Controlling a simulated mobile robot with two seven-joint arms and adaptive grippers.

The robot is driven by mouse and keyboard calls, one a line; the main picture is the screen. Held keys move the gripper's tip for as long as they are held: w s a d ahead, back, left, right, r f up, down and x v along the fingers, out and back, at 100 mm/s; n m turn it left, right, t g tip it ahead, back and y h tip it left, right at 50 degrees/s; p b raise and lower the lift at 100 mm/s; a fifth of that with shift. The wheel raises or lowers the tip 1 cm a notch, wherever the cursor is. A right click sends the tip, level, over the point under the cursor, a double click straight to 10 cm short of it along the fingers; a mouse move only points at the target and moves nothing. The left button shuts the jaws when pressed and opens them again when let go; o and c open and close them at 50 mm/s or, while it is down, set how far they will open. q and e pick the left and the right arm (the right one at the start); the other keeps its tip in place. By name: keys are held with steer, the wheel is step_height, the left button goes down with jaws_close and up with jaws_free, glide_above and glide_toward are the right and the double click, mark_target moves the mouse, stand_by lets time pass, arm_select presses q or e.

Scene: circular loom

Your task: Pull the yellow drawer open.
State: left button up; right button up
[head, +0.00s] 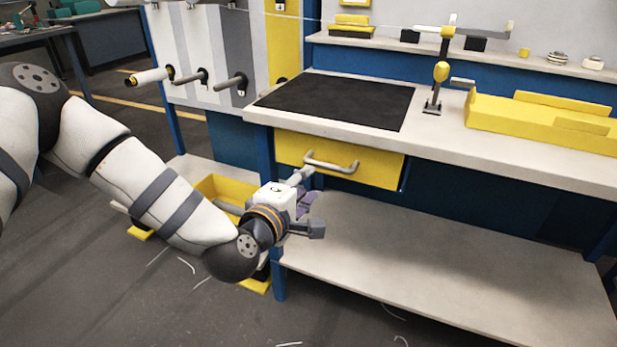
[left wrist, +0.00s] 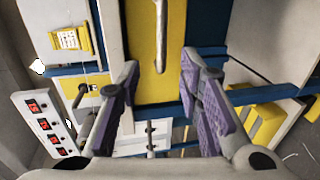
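The yellow drawer (head: 385,170) sits under the left part of the workbench top, and its front looks about flush with the bench, so it appears shut. Its grey bar handle (head: 335,167) runs across the front. In the left wrist view the drawer front (left wrist: 133,40) shows behind the handle (left wrist: 160,35). My left gripper (head: 309,203) is just in front of and below the handle's left end. Its purple-padded fingers (left wrist: 160,85) are apart with nothing between them, and the handle lies beyond their tips. My right gripper is not in view.
The bench top (head: 480,160) carries a black mat (head: 340,100) and a yellow tray (head: 490,112). A wide lower shelf (head: 430,270) is empty below the drawer. A yellow bin (head: 225,187) stands behind my left forearm. A blue bench leg (head: 279,275) is close to the gripper.

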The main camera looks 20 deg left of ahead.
mark_target(326, 168)
arm_select(q)
steer(key=w+f, duration=0.1)
steer(key=w, duration=0.3)
steer(key=w+b, duration=0.1)
steer(key=w, duration=0.3)
steer(key=w+d+f, duration=0.1)
steer(key=w, duration=0.2)
steer(key=shift+w+f, duration=0.3)
steer(key=shift+w, duration=0.1)
jaws_close()
